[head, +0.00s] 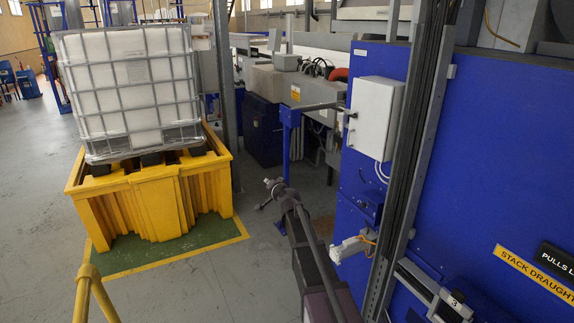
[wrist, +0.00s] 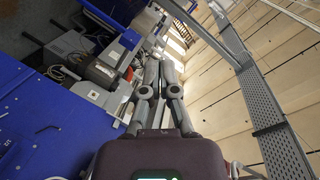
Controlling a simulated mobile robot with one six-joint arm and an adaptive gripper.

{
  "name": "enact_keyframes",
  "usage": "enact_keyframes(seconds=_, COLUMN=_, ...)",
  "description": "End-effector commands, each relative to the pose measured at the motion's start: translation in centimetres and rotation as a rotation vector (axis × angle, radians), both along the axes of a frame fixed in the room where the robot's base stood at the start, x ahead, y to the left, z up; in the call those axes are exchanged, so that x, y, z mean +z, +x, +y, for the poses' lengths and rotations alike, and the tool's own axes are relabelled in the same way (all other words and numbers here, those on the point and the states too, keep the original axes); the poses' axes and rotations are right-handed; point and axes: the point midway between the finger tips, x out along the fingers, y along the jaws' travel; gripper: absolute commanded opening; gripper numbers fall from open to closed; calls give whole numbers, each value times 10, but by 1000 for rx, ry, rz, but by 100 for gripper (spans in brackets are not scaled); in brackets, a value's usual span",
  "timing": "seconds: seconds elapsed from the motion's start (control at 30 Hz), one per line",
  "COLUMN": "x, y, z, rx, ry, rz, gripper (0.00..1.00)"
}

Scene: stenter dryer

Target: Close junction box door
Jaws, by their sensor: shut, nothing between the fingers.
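A pale grey junction box (head: 375,118) is fixed to the tall blue panel, right of centre in the head view. Dark fittings show along its left edge, and white cables hang below it. I cannot tell from here how far its door stands open. My gripper (head: 273,186) is at the end of my arm, lower than the box and to its left, apart from it. In the wrist view my gripper (wrist: 154,88) has its two fingers together with nothing between them. I cannot clearly identify the junction box in the wrist view.
The blue panel (head: 475,140) and a grey upright (head: 410,165) bound the right side. A blue post (head: 287,150) stands beyond my gripper. A white caged tank (head: 130,90) sits on a yellow bund (head: 150,200) at left. Grey floor (head: 265,270) is clear between.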

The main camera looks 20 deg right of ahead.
Motion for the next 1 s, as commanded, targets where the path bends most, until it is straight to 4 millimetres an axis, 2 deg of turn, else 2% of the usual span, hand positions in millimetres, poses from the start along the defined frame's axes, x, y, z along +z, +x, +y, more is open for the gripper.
enact_keyframes(seconds=0.03, x=-19, y=-22, z=14, rx=55, ry=-41, rz=46, gripper=0)
enact_keyframes(seconds=0.2, x=-71, y=-82, z=49, rx=231, ry=-187, rz=229, gripper=0)
enact_keyframes(seconds=0.27, x=-90, y=-106, z=58, rx=287, ry=-238, rz=300, gripper=0)
enact_keyframes(seconds=0.4, x=-132, y=-166, z=71, rx=404, ry=-354, rz=476, gripper=0)
enact_keyframes(seconds=0.47, x=-149, y=-193, z=73, rx=447, ry=-401, rz=555, gripper=0)
enact_keyframes(seconds=0.6, x=-186, y=-259, z=70, rx=531, ry=-508, rz=751, gripper=0)
enact_keyframes(seconds=0.8, x=-218, y=-343, z=57, rx=603, ry=-628, rz=1012, gripper=0)
enact_keyframes(seconds=0.9, x=-226, y=-372, z=50, rx=619, ry=-665, rz=1110, gripper=0)
enact_keyframes(seconds=1.0, x=-229, y=-391, z=45, rx=626, ry=-688, rz=1176, gripper=0)
